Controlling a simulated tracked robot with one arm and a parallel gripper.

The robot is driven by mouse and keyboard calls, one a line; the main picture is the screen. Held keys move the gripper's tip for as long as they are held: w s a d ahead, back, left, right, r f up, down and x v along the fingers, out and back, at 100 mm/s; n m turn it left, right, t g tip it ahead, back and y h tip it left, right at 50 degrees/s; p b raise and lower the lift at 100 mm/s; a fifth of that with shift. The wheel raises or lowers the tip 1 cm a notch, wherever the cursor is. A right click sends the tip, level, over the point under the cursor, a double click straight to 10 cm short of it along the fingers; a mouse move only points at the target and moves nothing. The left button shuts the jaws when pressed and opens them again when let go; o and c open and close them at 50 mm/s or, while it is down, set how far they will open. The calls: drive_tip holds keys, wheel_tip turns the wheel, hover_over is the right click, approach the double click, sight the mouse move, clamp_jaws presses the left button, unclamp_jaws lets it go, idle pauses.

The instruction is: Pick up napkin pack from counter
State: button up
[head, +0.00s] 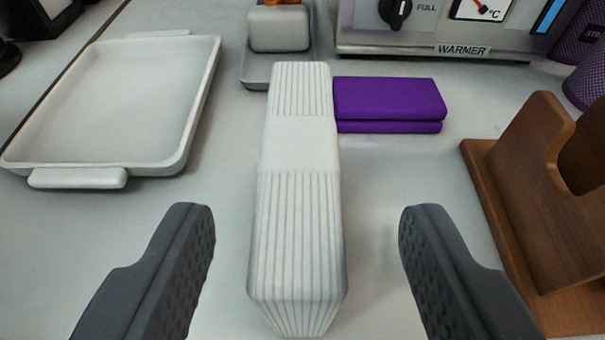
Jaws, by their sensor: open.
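The napkin pack appears to be the long white ribbed block (299,205) with a smooth band across it. It lies on the grey-white counter (385,175) in the middle of the head view, its length running away from me. My gripper (307,225) is open, with one dark finger to the left of the block and one to the right. Neither finger appears to touch it. A folded purple cloth-like stack (390,102) lies just right of the block's far end.
A white tray with handles (110,100) stands at left. A small grey-white dispenser-like item (278,30) is behind the block. A wooden holder (540,190) stands at right, near my right finger. Purple patterned cups (585,70) are at far right.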

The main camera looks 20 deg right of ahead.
sight(299, 189)
drive_tip(key=shift+r+x, duration=0.1)
drive_tip(key=shift+x, duration=1.4)
drive_tip(key=shift+r+x, duration=0.15)
drive_tip(key=shift+x, duration=1.35)
drive_tip(key=shift+w+a, duration=0.1)
clamp_jaws()
